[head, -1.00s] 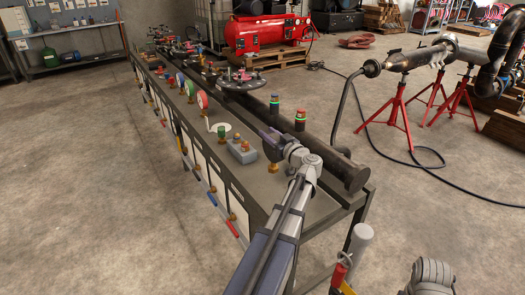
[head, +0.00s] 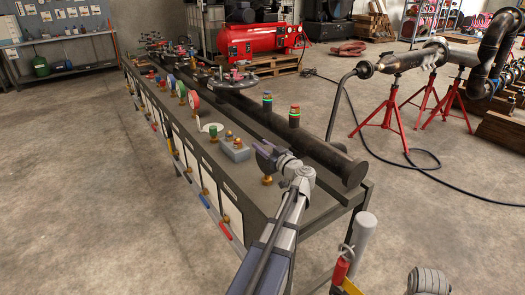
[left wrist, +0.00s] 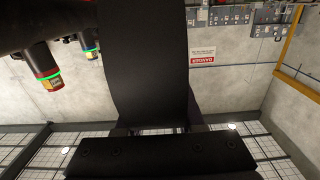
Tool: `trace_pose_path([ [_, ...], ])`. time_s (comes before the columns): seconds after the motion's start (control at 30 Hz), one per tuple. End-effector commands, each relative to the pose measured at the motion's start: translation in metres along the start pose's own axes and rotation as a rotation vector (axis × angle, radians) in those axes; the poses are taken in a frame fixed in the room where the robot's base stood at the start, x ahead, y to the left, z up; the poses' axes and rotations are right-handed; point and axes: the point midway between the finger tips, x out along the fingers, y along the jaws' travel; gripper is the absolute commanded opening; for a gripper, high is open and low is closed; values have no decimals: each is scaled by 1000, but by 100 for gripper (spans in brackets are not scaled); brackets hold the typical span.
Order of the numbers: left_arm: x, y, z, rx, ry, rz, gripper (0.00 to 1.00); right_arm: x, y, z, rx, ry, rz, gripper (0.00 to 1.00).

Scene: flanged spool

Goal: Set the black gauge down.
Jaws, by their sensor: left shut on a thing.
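My left gripper (head: 267,158) is shut on the black gauge, low over the near end of the bench. The gauge's brass stem (head: 267,181) shows below the fingers and points down. The fingers hide most of the gauge body. I cannot tell whether the stem touches the bench top. In the left wrist view a broad black shape fills the middle, and I cannot tell whether it is gauge or gripper. My right gripper is not in view.
A grey box with brass fittings (head: 235,149) sits just left of the gripper. A dark pipe (head: 330,160) runs along the bench's right side, with two green-banded fittings near it. Red and green gauges (head: 194,99) stand farther back.

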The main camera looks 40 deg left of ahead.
Motion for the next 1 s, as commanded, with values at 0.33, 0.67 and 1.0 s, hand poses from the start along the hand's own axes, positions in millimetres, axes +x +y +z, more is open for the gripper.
trace_pose_path([
  [0.33, 0, 0, 2, 0, 0, 0, 46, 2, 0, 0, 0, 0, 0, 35],
  [0.67, 0, 0, 2, 0, 0, 0, 67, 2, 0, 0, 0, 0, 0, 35],
  [1.0, -26, -1, -1, 0, 0, 4, 67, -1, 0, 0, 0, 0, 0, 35],
])
